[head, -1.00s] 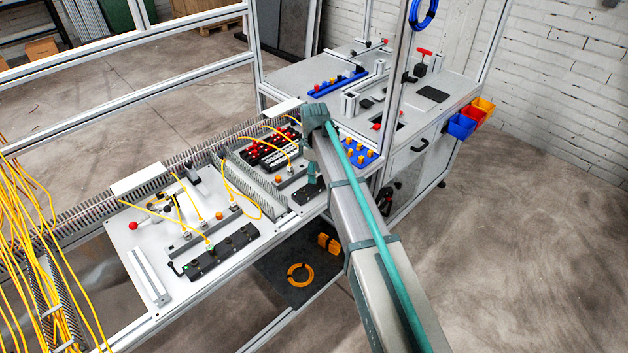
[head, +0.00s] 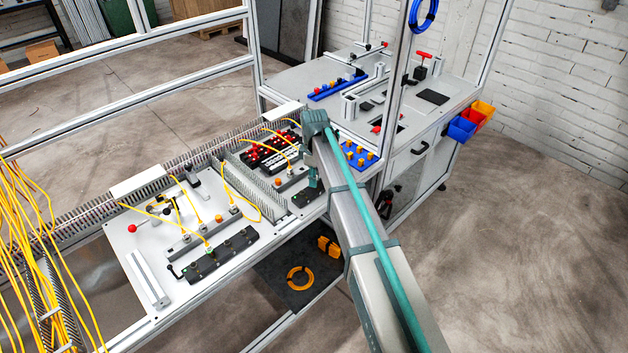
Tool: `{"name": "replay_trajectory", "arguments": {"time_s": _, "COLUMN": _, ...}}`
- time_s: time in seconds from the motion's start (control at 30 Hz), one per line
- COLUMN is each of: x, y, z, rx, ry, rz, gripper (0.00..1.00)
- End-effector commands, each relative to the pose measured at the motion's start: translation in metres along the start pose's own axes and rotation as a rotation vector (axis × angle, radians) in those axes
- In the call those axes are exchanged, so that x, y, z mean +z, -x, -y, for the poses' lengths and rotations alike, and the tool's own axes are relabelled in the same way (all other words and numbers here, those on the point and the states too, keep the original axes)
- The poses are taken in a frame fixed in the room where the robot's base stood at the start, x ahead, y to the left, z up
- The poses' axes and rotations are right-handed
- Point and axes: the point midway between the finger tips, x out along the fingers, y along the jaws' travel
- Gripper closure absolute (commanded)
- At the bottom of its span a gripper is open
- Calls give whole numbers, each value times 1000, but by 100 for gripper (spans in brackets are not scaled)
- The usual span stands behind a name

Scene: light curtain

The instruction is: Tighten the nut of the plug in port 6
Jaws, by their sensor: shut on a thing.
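My arm reaches from the lower right to the board's right part, with its teal end joint (head: 315,118) above it. A smaller teal part of my arm (head: 313,179) hangs down close to a black port block (head: 306,196). My gripper's fingers cannot be made out. A grey port block (head: 292,179) with a yellow-cabled plug and an orange cap stands just left of my arm. Another grey port block (head: 200,233) holds plugs with yellow cables. In front of it lies a long black port block (head: 222,256). Port numbers and the nut are too small to tell.
Yellow cables (head: 22,215) hang thickly at the left. A slotted cable duct (head: 255,190) divides the board. A red-knobbed lever (head: 132,229) stands at the left. Aluminium frame posts (head: 394,95) rise near my arm. A blue tray with orange pieces (head: 360,155) lies right of it.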

Motion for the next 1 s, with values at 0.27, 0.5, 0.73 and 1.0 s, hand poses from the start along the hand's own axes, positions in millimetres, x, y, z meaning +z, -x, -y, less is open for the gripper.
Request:
{"name": "replay_trajectory", "arguments": {"time_s": 0.27, "x": 0, "y": -1, "z": 0, "rx": 0, "ry": -12, "rz": 0, "gripper": 99}}
{"name": "replay_trajectory", "arguments": {"time_s": 0.5, "x": 0, "y": -1, "z": 0, "rx": -1, "ry": -244, "rz": 1, "gripper": 99}}
{"name": "replay_trajectory", "arguments": {"time_s": 0.73, "x": 0, "y": -2, "z": 0, "rx": -1, "ry": -540, "rz": 1, "gripper": 99}}
{"name": "replay_trajectory", "arguments": {"time_s": 1.0, "x": 0, "y": -2, "z": 1, "rx": -1, "ry": -885, "rz": 2, "gripper": 99}}
